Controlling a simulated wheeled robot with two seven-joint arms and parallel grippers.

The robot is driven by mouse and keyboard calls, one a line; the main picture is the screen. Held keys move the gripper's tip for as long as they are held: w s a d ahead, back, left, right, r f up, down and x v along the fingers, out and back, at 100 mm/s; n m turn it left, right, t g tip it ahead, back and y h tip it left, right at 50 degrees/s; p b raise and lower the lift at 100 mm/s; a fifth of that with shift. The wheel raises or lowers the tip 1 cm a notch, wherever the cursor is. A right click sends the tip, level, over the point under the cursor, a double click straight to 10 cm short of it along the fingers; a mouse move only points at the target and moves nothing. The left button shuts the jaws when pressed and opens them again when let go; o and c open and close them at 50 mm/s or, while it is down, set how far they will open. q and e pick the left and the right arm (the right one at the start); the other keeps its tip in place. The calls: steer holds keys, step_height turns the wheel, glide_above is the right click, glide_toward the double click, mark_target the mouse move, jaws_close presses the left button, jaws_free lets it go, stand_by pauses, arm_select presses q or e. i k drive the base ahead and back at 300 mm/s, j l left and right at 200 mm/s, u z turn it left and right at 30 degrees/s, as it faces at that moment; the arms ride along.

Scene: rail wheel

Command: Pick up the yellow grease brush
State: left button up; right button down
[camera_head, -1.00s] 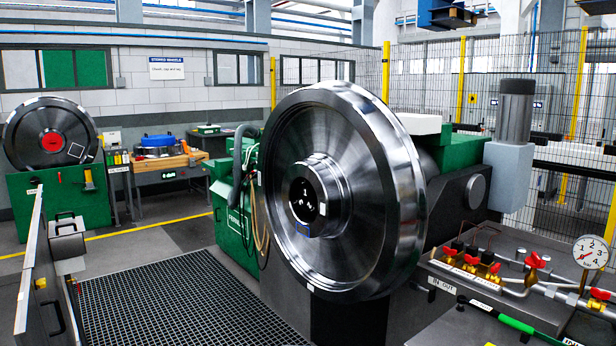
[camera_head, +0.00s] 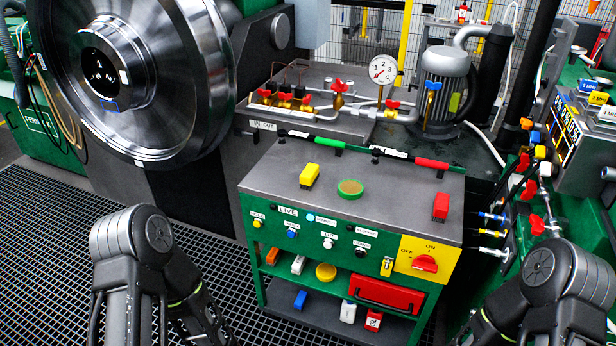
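A small yellow block (camera_head: 309,175), which looks like the yellow grease brush, lies on the left part of the grey top of a green cart (camera_head: 262,180). It is too small to make out bristles. A red block (camera_head: 441,206) of similar shape lies near the right edge of the top. My two dark arms show at the lower left and lower right, well short of the yellow block. Both grippers are out of view.
A red-and-yellow switch (camera_head: 425,263) and buttons are on the cart front. Shelves below hold a red box (camera_head: 386,295) and small coloured items. A gauge (camera_head: 383,69) and red-handled valves stand behind. The large steel wheel (camera_head: 150,75) is at left, above floor grating (camera_head: 60,235).

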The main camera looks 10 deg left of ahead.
mark_target(309, 176)
steer(key=z, duration=0.8)
steer(key=j+z, duration=0.9)
steer(key=k+j+z, duration=0.15)
steer(key=j+z, duration=0.25)
steer(key=k+j, duration=0.2)
steer(key=j, duration=0.2)
steer(key=k+j+z, duration=0.15)
steer(key=j, duration=0.25)
steer(key=k+j, duration=0.2)
steer(key=j, duration=0.2)
steer(key=z, duration=0.05)
